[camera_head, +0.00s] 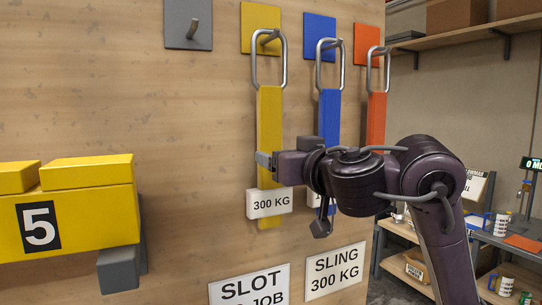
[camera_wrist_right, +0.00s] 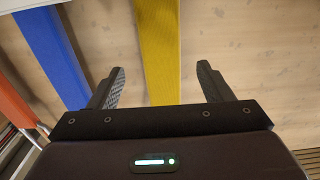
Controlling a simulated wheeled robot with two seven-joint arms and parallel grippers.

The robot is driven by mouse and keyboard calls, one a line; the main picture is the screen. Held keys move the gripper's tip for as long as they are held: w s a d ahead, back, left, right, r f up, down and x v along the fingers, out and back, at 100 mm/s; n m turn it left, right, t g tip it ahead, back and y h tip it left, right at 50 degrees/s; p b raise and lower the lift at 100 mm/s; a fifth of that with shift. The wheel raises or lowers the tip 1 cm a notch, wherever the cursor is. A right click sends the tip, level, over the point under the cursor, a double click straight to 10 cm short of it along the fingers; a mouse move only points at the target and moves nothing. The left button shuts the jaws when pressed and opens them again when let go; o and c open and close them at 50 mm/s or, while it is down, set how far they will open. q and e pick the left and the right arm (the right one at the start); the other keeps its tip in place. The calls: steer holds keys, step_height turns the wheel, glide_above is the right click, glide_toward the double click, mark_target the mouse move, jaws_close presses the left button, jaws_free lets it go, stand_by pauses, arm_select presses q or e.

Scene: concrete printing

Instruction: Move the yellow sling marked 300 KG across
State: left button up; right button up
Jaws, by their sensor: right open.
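The yellow sling (camera_head: 270,125) hangs upright by its metal loop from the hook on the yellow plate (camera_head: 261,28) on the wooden wall. A white 300 KG tag (camera_head: 269,203) is near its lower end. My right gripper (camera_head: 263,161) is at the sling, a little above the tag. In the right wrist view the yellow sling (camera_wrist_right: 158,50) runs between the two open fingers (camera_wrist_right: 161,78), with a gap to each side. My left gripper is not in view.
A blue sling (camera_head: 329,115) and an orange sling (camera_head: 376,120) hang to the right. A grey plate with an empty hook (camera_head: 188,24) is to the left. A yellow block marked 5 (camera_head: 90,215) juts out at left. Signs (camera_head: 335,271) are below.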

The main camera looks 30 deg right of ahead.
mark_target(272, 143)
steer(key=w, duration=0.6)
steer(key=shift+w+d+f+b, duration=0.15)
steer(key=shift+w+f+b, duration=0.05)
steer(key=shift+w+b, duration=0.15)
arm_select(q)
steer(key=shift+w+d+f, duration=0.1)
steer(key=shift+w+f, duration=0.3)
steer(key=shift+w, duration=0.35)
arm_select(e)
steer(key=shift+w, duration=0.1)
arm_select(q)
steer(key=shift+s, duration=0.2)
arm_select(e)
steer(key=shift+w, duration=0.1)
steer(key=shift+c, duration=0.4)
